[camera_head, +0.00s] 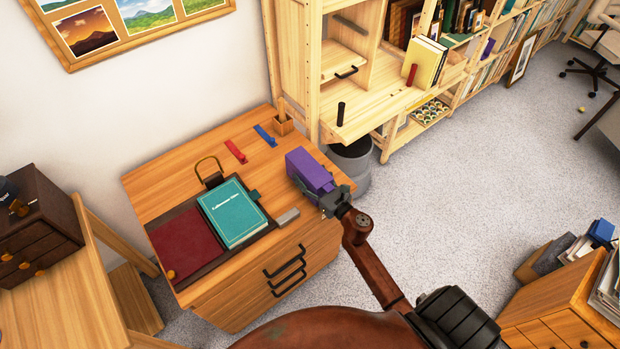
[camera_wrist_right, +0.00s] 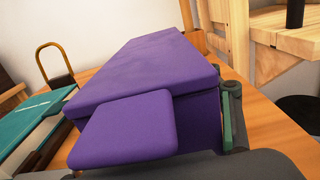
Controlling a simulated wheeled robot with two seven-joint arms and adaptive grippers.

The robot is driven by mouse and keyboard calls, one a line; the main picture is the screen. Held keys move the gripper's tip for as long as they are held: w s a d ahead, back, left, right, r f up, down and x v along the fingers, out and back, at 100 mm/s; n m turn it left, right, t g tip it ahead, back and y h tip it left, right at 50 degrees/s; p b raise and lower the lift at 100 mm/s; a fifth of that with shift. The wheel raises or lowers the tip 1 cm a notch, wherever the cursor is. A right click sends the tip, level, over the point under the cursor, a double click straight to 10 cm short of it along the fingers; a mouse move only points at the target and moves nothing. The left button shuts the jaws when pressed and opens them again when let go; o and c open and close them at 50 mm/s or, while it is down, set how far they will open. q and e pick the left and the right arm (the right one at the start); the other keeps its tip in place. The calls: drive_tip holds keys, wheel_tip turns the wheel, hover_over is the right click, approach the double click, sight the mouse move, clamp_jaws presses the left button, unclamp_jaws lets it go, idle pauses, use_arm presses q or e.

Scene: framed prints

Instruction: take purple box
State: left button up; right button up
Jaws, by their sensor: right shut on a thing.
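The purple box (camera_head: 308,169) is at the right edge of the wooden cabinet top, seen in the head view. It fills the middle of the right wrist view (camera_wrist_right: 150,70), with a flap on its near end. My right gripper (camera_head: 334,199) is at the near end of the box and shut on it. One green-edged finger (camera_wrist_right: 230,115) lies along the box's right side in the wrist view; the other finger is mostly hidden. I cannot tell whether the box is lifted off the top. My left gripper is not in view.
On the cabinet top (camera_head: 160,185) lie a teal book (camera_head: 232,212), a dark red folder (camera_head: 187,246), a red item (camera_head: 236,151) and a blue item (camera_head: 265,135). A grey bin (camera_head: 352,165) and wooden shelf (camera_head: 375,105) stand behind. Carpet (camera_head: 460,180) is clear at right.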

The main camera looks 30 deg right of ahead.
drive_tip(key=c, duration=0.9)
drive_tip(key=shift+r, duration=0.1)
drive_tip(key=shift+c, duration=0.9)
drive_tip(key=shift+r, duration=0.15)
